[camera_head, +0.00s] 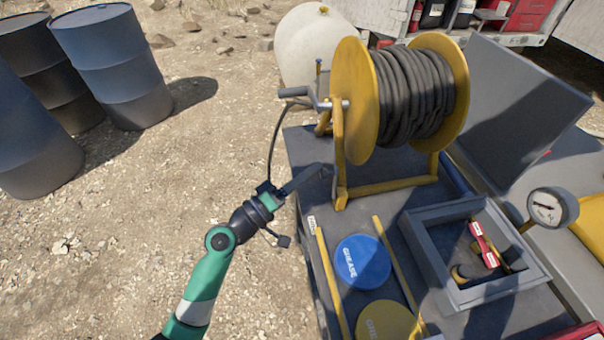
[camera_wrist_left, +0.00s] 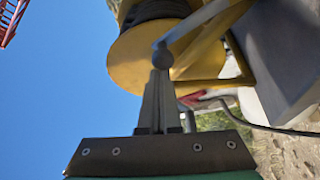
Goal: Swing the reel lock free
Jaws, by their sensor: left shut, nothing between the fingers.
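The reel (camera_head: 420,95) has yellow flanges and a wound dark hose, and stands in a yellow frame on the grey deck. My left gripper (camera_head: 318,170) is just left of the frame's near upright, low beside it. In the left wrist view its fingers (camera_wrist_left: 160,80) are together, with nothing between them. A grey lever with a ball end (camera_wrist_left: 162,57), perhaps the reel lock, runs up to the right there. Its ball appears right at the fingertips; I cannot tell whether they touch. I cannot make out this lever clearly in the head view.
A crank handle (camera_head: 293,92) sticks out left of the reel. A blue grease lid (camera_head: 363,262), yellow rails and a grey open box (camera_head: 425,262) with a red-handled valve lie in front. A gauge (camera_head: 548,207) stands at right. Blue drums (camera_head: 115,65) stand at left on open gravel.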

